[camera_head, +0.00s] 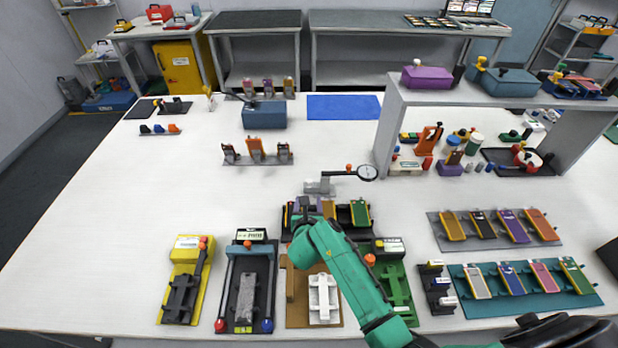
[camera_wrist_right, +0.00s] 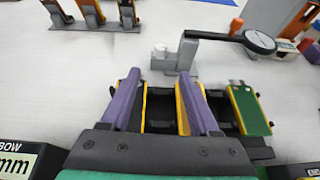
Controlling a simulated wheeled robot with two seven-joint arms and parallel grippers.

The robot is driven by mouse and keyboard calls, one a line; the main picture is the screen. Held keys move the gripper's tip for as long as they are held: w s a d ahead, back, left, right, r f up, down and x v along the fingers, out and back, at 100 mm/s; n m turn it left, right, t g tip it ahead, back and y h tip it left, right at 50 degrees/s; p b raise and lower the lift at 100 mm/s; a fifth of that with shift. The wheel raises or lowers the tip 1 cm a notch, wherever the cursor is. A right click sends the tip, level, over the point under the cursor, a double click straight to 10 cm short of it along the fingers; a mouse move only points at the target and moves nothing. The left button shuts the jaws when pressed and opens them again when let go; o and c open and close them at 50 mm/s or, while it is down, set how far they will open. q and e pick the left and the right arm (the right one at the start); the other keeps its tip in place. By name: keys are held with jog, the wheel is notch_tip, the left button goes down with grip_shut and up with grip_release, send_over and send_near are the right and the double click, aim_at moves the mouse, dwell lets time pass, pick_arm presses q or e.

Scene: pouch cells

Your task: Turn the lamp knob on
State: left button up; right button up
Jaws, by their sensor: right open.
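A lamp-like stand with a round dark-rimmed head (camera_head: 367,173) on a dark horizontal arm and a grey base (camera_head: 318,187) stands mid-table. In the right wrist view its round head (camera_wrist_right: 260,41) is at upper right, and a small white knob-like part (camera_wrist_right: 160,51) shows at the base's left. I cannot tell for sure that this part is the lamp knob. My right gripper (camera_wrist_right: 160,76) is open and empty, its fingers over the cell rack, short of the base. In the head view the right gripper (camera_head: 303,222) is partly hidden by my green arm. My left gripper is not in view.
A black rack (camera_wrist_right: 160,109) of colored cells lies below the right gripper. Several fixtures line the front edge, including a yellow one (camera_head: 187,244). A grey shelf (camera_head: 388,125) stands to the right.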

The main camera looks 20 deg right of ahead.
jog(key=b, duration=0.1)
send_near(308, 182)
jog(key=shift+w+d+f, duration=0.25)
jog(key=shift+w+f, duration=0.1)
jog(key=shift+w, duration=0.1)
jog(key=b+x, duration=0.4)
jog(key=x, duration=0.3)
jog(key=shift+w+f, duration=0.15)
jog(key=shift+f, duration=0.1)
jog(key=shift+w+d, duration=0.1)
jog(key=shift+w, duration=0.15)
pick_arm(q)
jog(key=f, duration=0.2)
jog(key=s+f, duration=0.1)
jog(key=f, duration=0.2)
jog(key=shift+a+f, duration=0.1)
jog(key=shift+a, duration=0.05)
pick_arm(e)
jog(key=shift+w+r, duration=0.15)
